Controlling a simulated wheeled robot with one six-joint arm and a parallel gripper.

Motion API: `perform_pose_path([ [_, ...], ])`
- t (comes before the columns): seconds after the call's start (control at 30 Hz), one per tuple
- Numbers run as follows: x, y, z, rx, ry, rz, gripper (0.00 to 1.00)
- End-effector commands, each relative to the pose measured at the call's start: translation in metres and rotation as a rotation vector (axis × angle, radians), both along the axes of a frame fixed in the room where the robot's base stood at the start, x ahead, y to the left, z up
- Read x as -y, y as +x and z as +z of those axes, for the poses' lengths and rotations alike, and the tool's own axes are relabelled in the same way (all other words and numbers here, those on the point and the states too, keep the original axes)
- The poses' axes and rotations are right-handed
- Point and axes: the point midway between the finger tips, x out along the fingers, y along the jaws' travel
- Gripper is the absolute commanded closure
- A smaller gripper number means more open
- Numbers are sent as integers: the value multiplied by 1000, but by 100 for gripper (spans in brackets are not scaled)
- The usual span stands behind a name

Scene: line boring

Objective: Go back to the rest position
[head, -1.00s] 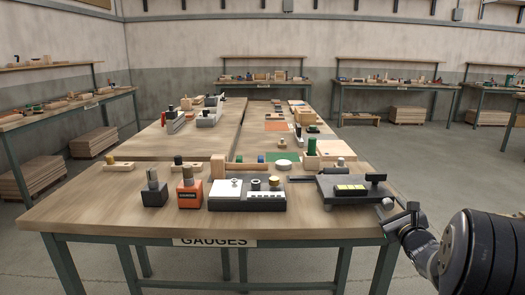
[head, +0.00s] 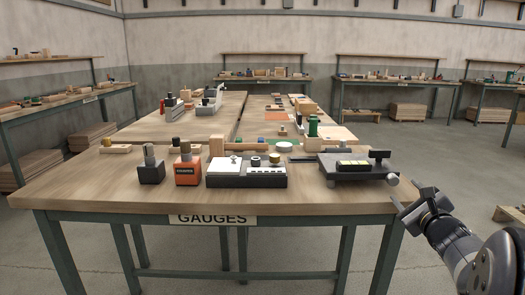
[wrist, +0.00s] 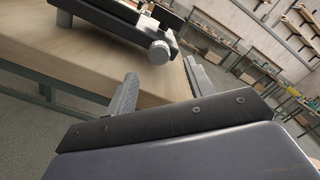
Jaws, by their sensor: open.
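My gripper (head: 408,200) is at the right front of the gauges table (head: 100,190), just off its right edge. In the wrist view my gripper (wrist: 160,88) shows two spread fingers with nothing between them. Beyond the fingers are the table edge and a black fixture plate (head: 335,172) with a round grey knob (head: 392,179). The knob also shows in the wrist view (wrist: 158,52). The fingers look apart from the fixture.
On the table stand a black block (head: 151,170), an orange block (head: 187,169) and a black-and-white gauge set (head: 262,178). A green cylinder (head: 313,127) stands behind the fixture. Open floor (head: 440,170) lies to the right of the table.

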Motion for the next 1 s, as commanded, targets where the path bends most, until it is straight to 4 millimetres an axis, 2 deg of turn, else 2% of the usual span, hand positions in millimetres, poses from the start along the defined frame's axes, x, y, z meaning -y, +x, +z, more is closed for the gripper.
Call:
perform_pose_path([
  [0.03,-2,13,2,-4,3,6,49],
  [0.37,-2,67,3,-4,2,6,49],
  [1.0,-1,64,5,-3,355,3,49],
])
